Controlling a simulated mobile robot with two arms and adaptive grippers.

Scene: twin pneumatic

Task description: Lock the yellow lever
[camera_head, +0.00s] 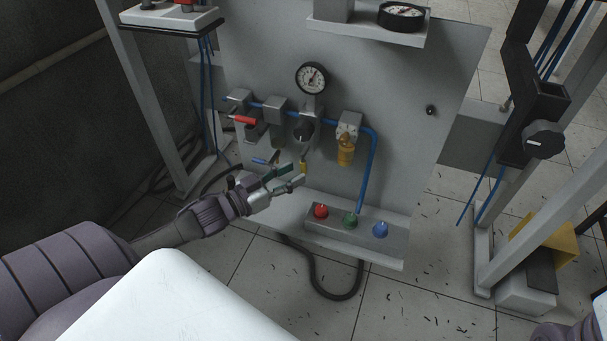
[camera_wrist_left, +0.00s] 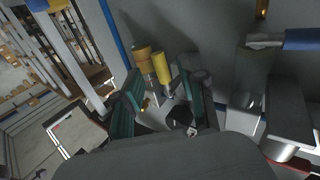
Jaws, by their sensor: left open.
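The small yellow lever (camera_head: 303,165) stands out from the grey panel (camera_head: 400,130), just beyond the fingertips of my left gripper (camera_head: 288,178). In the left wrist view the yellow lever (camera_wrist_left: 162,72) lies in the gap between the two teal-padded fingers of the left gripper (camera_wrist_left: 162,90), with an orange cylinder close beside it. The gripper is open. I cannot tell whether a finger touches the lever. My right gripper is not in view.
A blue lever (camera_head: 262,162) and a red lever (camera_head: 243,119) are left of the yellow one. An amber bowl (camera_head: 346,152) hangs to the right. Red (camera_head: 321,211), green (camera_head: 350,220) and blue (camera_head: 381,229) buttons sit below. A pressure gauge (camera_head: 312,77) is above.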

